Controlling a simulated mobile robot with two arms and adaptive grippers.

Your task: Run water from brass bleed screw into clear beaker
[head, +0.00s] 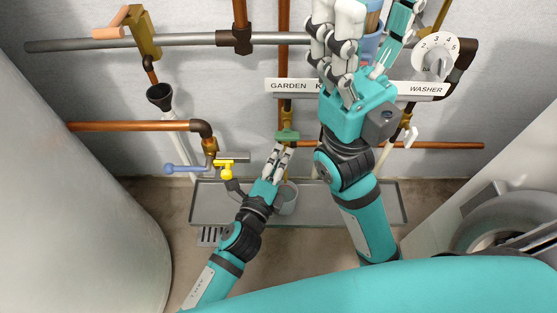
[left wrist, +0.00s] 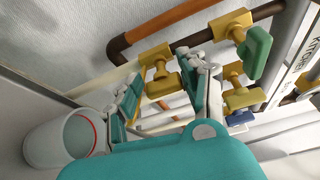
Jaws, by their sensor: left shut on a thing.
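The clear beaker (head: 289,198) stands on the grey tray, partly behind my left gripper (head: 281,151). In the left wrist view the beaker (left wrist: 55,142) is at the lower left, apart from the fingers, with a red ring near its rim. I cannot tell whether it holds water. In that view my left gripper (left wrist: 166,88) is closed around the small brass screw fitting (left wrist: 160,76) on the pipework; its tip is partly hidden. My right gripper (head: 371,18) is raised before the wall, its fingers spread apart. No water stream is visible.
The shallow grey tray (head: 230,211) lies below the pipes. A green-handled valve (head: 287,136) sits just above the left fingers. A yellow-and-blue-handled valve (head: 225,170) is to the left. A white tank (head: 70,190) and a washer (head: 500,225) flank the space.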

